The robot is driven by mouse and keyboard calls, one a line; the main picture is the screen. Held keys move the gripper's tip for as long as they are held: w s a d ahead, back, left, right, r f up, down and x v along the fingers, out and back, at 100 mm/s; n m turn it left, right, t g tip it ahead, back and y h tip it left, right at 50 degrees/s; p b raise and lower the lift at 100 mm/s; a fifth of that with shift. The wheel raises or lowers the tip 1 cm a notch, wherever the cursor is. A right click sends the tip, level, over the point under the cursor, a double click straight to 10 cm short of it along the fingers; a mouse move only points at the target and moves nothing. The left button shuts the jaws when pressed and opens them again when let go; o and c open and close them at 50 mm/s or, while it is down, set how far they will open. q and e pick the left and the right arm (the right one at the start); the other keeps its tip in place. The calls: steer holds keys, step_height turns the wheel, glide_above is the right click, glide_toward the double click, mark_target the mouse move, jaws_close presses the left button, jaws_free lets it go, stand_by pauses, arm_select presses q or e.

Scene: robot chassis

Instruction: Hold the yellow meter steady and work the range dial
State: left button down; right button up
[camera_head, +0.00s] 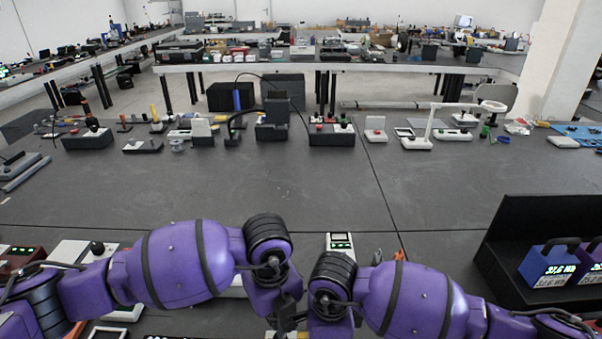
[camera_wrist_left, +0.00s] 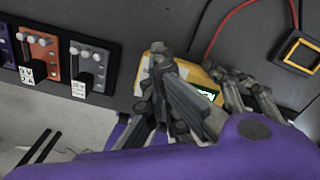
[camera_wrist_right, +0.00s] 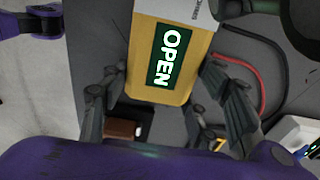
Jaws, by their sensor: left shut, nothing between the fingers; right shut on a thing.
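The yellow meter (camera_wrist_right: 190,85) shows in the right wrist view, its green screen reading OPEN and a pale grey part above the screen. My right gripper (camera_wrist_right: 160,85) is shut on it, with fingers at both sides. In the left wrist view the meter (camera_wrist_left: 150,57) is partly covered by fingers. My left gripper (camera_wrist_left: 165,70) is shut and empty, close in front of the meter. In the head view my left gripper (camera_head: 284,308) is low at the centre, and the arms hide most of the meter. I cannot make out the range dial.
Red and black leads (camera_wrist_right: 252,62) curve beside the meter. A yellow-framed block (camera_wrist_left: 298,52) lies on the bench in the left wrist view. A black rack (camera_head: 530,235) with labelled boxes stands at right. The middle of the bench (camera_head: 280,190) is clear; several devices line its back.

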arm_select(q)
steer(key=shift+s+f, duration=0.45)
arm_select(e)
steer(key=shift+w, duration=0.15)
arm_select(q)
steer(key=shift+w+a+r, duration=0.1)
steer(key=shift+w, duration=0.3)
steer(key=shift+w+r, duration=0.2)
steer(key=shift+r, duration=0.2)
step_height(320, 180, up, 6)
steer(key=shift+w+f, duration=0.1)
steer(key=shift+f, duration=0.1)
arm_select(e)
steer(key=o, duration=1.4)
steer(key=shift+o, duration=0.2)
steer(key=shift+r, duration=0.1)
